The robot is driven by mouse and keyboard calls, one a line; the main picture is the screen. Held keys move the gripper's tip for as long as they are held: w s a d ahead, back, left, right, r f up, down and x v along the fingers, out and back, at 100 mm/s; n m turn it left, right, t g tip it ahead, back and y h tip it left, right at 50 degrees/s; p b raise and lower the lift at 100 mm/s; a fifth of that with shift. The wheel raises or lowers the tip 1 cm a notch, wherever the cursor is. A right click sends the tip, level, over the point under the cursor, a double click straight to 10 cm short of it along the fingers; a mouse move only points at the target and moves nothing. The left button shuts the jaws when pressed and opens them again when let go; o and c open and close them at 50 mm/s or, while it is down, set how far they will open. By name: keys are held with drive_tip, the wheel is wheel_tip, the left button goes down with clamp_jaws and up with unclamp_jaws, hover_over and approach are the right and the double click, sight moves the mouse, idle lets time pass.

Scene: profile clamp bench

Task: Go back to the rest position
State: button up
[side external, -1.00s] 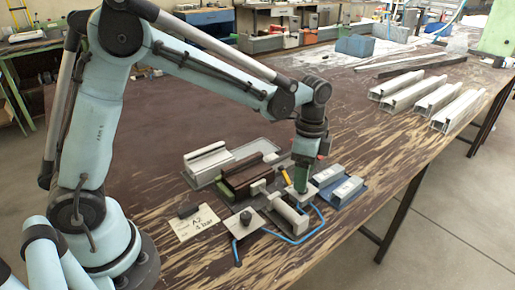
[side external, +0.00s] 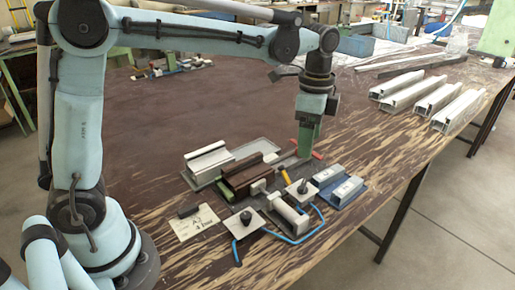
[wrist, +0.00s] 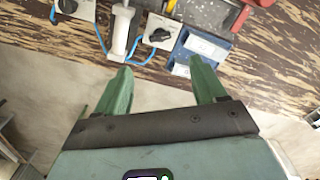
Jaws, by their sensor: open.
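My gripper (side external: 305,152) hangs above the clamp fixture on the bench, pointing down, with clear air between its tips and the parts below. In the wrist view my gripper (wrist: 160,85) shows two green fingers spread apart with nothing between them. Below it in the side view are a white cylinder clamp (side external: 287,213) and a plate with a dark knob (side external: 302,188). The wrist view also shows the white cylinder clamp (wrist: 121,30) and the knob plate (wrist: 160,32) beyond the fingertips.
A blue block (side external: 340,186) lies right of the clamp. A brown profile (side external: 250,175) and a silver profile (side external: 207,161) lie left. Several white profiles (side external: 415,92) lie at the right.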

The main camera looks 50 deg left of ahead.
drive_tip(key=s+a+f+n+t, duration=0.1)
drive_tip(key=s+a+n+t, duration=0.2)
drive_tip(key=s+n, duration=0.3)
drive_tip(key=s+a+f+n+t, duration=0.1)
drive_tip(key=s+a+n+t, duration=0.3)
drive_tip(key=s+n, duration=0.2)
drive_tip(key=shift+s, duration=0.8)
